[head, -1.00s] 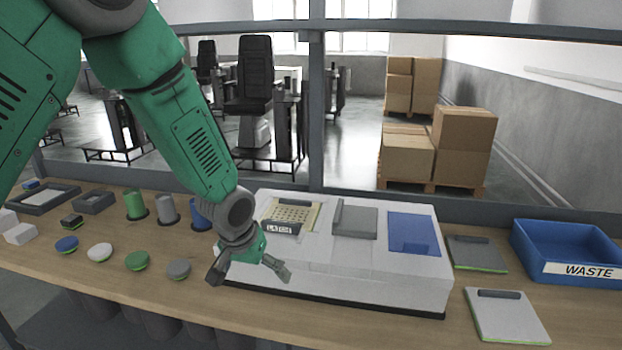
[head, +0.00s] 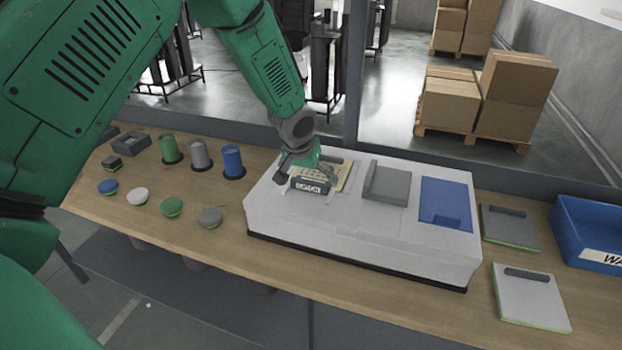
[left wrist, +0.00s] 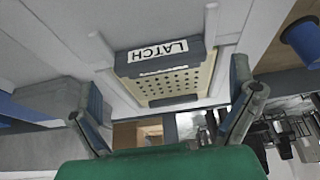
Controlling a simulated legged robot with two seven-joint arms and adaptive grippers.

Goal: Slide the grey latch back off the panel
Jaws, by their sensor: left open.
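The grey latch (head: 311,187) is a dark grey block with a white LATCH label. It lies over the front edge of the beige perforated panel (head: 346,175), on top of the white housing (head: 400,237). In the left wrist view the latch (left wrist: 160,56) sits across one end of the panel (left wrist: 172,84). My left gripper (head: 305,184) is over the latch; in the left wrist view its open fingers (left wrist: 165,75) stand either side of the latch and panel, apart from both. It partly hides the panel in the head view. My right gripper is not in view.
A grey raised cover (head: 389,184) and a blue panel (head: 446,202) are right of the latch. Coloured cylinders (head: 200,155) and round caps (head: 172,206) stand left. Flat plates (head: 530,297) and a blue waste bin (head: 585,225) are at right.

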